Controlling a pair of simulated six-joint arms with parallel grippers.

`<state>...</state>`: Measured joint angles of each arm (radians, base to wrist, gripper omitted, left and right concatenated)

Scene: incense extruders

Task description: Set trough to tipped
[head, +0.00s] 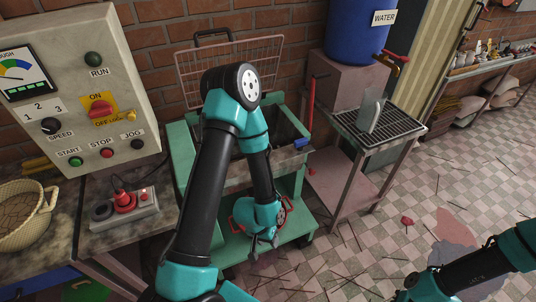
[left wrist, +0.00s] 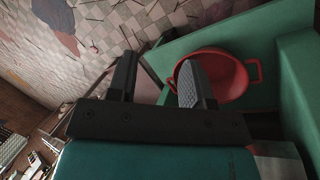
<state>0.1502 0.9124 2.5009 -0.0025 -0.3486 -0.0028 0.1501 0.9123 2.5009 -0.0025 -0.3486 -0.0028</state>
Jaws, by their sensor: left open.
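The trough (head: 285,160) is a grey metal box in a green frame (head: 182,150) by the brick wall; my left arm covers much of it. Its opening appears to face up, but I cannot tell its exact tilt. A blue grip (head: 302,144) shows at its right side. My left gripper (head: 263,248) is low in front of the green frame, below the trough. In the left wrist view my left gripper (left wrist: 155,82) has its fingers apart with nothing held. A red basin (left wrist: 222,75) lies beyond the fingers on the green base. My right gripper is out of view.
A control box (head: 70,90) with switches stands at left, above a power strip (head: 125,208) and a wicker basket (head: 22,215). A wire guard (head: 265,55) rises behind the trough. A grated side table (head: 375,125) and a blue water barrel (head: 355,30) stand right. The tiled floor has free room.

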